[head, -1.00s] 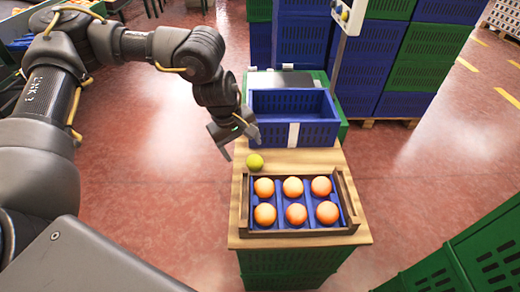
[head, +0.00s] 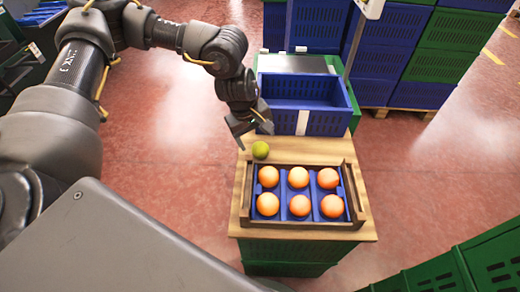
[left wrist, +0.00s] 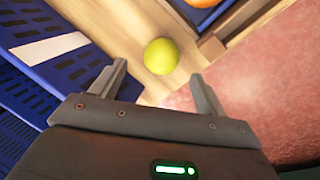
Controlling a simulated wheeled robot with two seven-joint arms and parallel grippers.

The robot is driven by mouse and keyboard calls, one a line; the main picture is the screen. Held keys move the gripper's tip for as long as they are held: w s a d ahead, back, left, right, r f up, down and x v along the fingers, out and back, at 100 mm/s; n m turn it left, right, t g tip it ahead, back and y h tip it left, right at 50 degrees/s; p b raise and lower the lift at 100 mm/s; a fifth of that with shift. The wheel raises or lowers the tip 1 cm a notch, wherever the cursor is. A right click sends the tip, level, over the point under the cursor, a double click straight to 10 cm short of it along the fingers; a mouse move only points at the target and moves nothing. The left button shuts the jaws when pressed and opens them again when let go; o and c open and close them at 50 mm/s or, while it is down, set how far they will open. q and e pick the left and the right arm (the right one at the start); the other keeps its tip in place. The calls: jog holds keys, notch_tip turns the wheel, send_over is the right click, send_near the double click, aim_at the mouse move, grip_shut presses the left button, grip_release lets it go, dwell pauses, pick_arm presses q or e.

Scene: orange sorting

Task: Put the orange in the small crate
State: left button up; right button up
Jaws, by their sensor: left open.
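A yellow-green round fruit (head: 260,150) lies on the wooden tabletop (head: 363,222), between the small crate and the blue crate. It also shows in the left wrist view (left wrist: 160,56). The small crate (head: 300,226) has a wooden frame and blue dividers and holds several orange fruits (head: 298,177). My left gripper (head: 254,137) is open and empty, above and just behind the fruit. In the left wrist view the fruit appears between and beyond the open fingertips (left wrist: 160,74), apart from them. My right gripper is not in view.
A blue crate (head: 283,121) with a white label stands behind the fruit, close to my left gripper; its visible inside looks empty. A thin post rises near its right rear. Stacked blue and green crates (head: 432,67) stand behind, and green crates (head: 440,270) at lower right.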

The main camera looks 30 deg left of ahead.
aim_at(259, 145)
pick_arm(q)
jog(key=x, duration=0.4)
jog(key=shift+s+a, duration=0.1)
jog(key=shift+s, duration=0.05)
jog(key=shift+f, duration=0.55)
jog(key=c, duration=1.2)
jog(key=shift+o, duration=0.2)
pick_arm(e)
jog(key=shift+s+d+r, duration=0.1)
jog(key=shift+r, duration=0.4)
pick_arm(q)
jog(key=shift+r, duration=0.15)
